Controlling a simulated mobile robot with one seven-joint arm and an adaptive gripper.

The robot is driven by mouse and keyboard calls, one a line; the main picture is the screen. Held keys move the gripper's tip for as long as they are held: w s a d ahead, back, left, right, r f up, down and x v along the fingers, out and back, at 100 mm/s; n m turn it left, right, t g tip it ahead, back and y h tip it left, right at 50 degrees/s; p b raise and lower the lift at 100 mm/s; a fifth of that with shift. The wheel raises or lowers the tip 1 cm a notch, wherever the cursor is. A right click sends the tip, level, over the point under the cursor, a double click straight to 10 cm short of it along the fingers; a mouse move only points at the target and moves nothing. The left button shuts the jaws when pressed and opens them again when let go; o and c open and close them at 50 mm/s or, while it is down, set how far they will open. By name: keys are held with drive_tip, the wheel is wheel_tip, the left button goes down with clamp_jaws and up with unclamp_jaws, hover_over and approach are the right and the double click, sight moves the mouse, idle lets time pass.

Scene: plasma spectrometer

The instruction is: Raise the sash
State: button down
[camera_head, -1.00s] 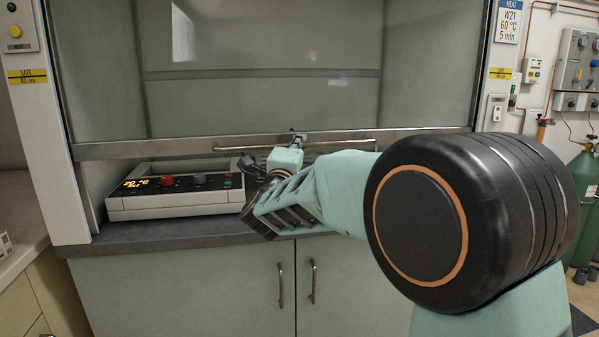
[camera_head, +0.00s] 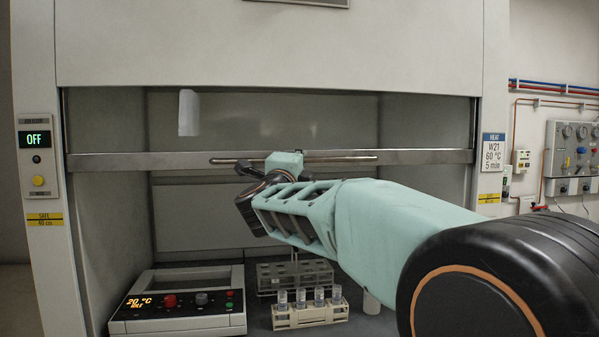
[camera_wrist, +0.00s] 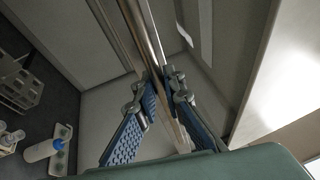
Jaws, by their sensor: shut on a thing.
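The sash (camera_head: 440,125) of the fume hood is partly raised, and its metal bottom rail (camera_head: 130,161) runs level across the opening. The rail stands above the yellow SAFE 40 cm labels on the left post (camera_head: 45,219) and right post. A long bar handle (camera_head: 350,157) runs along the rail. My gripper (camera_head: 290,158) is at the middle of the handle. In the wrist view, the blue-padded fingers of my gripper (camera_wrist: 158,88) are shut around the handle (camera_wrist: 152,32). My wrist hides part of the handle in the head view.
Under the sash, a heating unit (camera_head: 180,305) reading 20 °C stands at left. A white bottle (camera_wrist: 42,150) shows in the wrist view. A panel (camera_head: 37,139) on the left post reads OFF.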

wheel_tip(320, 180, up, 8)
drive_tip(key=p, duration=0.4)
drive_tip(key=shift+f, duration=0.15)
drive_tip(key=c, duration=2)
unclamp_jaws()
drive_tip(key=shift+f, duration=0.1)
drive_tip(key=v, duration=0.7)
drive_tip(key=shift+s, duration=0.35)
drive_tip(key=shift+f, duration=0.1)
